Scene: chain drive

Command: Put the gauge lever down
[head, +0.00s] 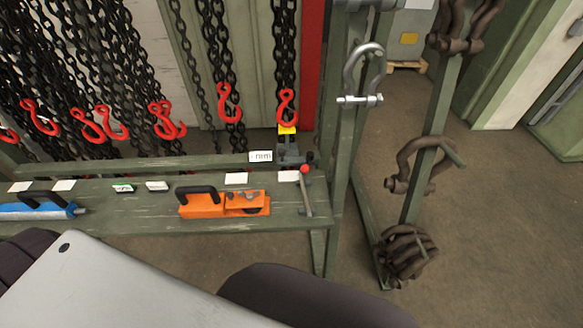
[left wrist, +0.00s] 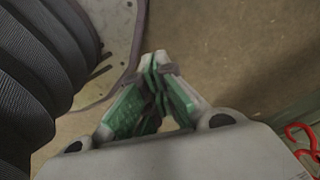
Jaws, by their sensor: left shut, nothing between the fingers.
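The gauge lever (head: 306,196) is a thin grey bar with a red ball knob (head: 304,169) at the right end of the green bench in the head view. The knob is at the bar's upper end in the picture. I cannot tell from this angle how far the lever is tilted. A dark grey block with a yellow top (head: 288,140) stands just behind it, under a red hook. My left gripper (left wrist: 161,60) is shut and empty in the left wrist view, with its green-padded fingers together over bare floor. It is not seen at the lever. My right gripper is not in view.
On the bench (head: 110,205) lie an orange tool (head: 222,203), a blue tool (head: 38,207) and several labels. Black chains with red hooks (head: 229,102) hang behind. A green rack with shackles (head: 412,165) stands right of the bench. Floor (head: 480,220) is free farther right.

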